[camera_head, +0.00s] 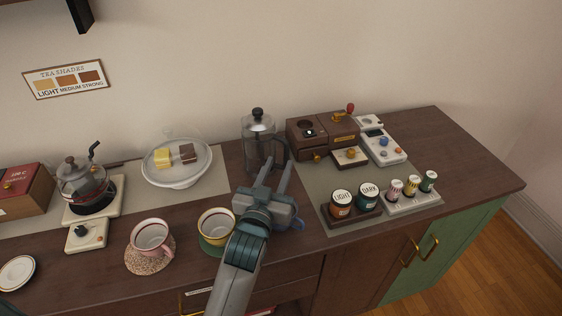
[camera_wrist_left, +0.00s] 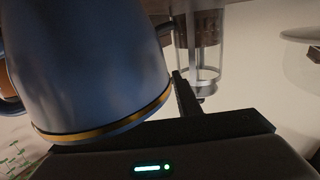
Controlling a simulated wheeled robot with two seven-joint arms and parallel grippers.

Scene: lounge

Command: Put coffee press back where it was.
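The coffee press (camera_head: 258,143) is a clear cylinder with a dark lid and knob. It stands upright at the back of the counter, near the wall, with its dark handle toward the right. My left gripper (camera_head: 277,168) is just in front of it, fingers spread and pointing at its lower handle side. Nothing shows held between the fingers. In the left wrist view the press (camera_wrist_left: 200,45) appears beyond one finger, and the other finger is hidden. Whether a finger touches the press I cannot tell. My right gripper is not in view.
A blue-grey vessel with a gold band (camera_wrist_left: 95,75) is very close to the left wrist. A wooden grinder box (camera_head: 308,140) stands right of the press, a glass-domed plate (camera_head: 177,174) left. Cups (camera_head: 215,224) and a jar tray (camera_head: 345,222) flank my arm.

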